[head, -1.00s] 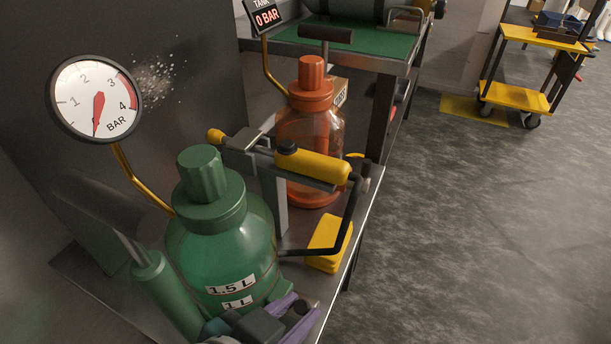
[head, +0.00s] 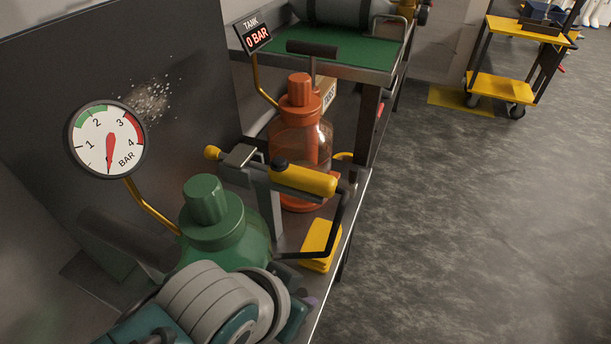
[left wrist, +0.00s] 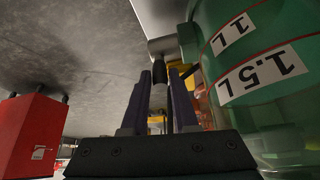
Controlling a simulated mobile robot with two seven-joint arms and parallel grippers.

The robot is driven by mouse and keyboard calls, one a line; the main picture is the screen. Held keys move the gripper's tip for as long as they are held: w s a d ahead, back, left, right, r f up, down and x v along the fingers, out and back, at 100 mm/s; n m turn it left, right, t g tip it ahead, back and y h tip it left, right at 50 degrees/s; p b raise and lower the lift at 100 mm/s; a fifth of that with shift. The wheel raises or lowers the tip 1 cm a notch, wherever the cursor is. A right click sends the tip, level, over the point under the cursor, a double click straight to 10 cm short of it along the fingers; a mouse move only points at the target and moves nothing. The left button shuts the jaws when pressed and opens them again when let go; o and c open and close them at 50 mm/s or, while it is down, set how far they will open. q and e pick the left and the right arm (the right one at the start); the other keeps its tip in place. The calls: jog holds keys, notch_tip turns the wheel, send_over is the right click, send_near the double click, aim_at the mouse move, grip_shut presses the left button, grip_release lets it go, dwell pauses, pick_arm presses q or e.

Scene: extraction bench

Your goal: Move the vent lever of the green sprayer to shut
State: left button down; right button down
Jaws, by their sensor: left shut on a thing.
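The green sprayer (head: 215,225) stands at the near end of the bench, with a dark pump handle (head: 125,238) at its left. Its lower body is hidden by my left arm in the head view. In the left wrist view its green wall (left wrist: 255,60) with the 1.5 L and 1 L labels is close on the right. My left gripper (left wrist: 160,78) is shut on a slim dark and grey part between its purple fingers, beside the bottle; this looks like the vent lever (left wrist: 159,94). Whether the vent is open or shut cannot be told. My right gripper is not in view.
A gauge (head: 108,140) behind the sprayer points near 0. An orange sprayer (head: 303,140), a yellow-handled clamp or lever (head: 303,180) and a yellow block (head: 321,245) stand further along the bench. A red box (left wrist: 28,135) shows in the left wrist view.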

pick_arm(q)
jog(key=shift+a+f, duration=0.1)
jog(key=c, duration=0.7)
grip_release()
jog(key=shift+s+r+p, duration=0.1)
jog(key=shift+r+p, duration=0.25)
jog(key=shift+r, duration=0.05)
jog(key=p+v, duration=0.6)
jog(key=v, duration=0.3)
jog(key=shift+r, duration=0.1)
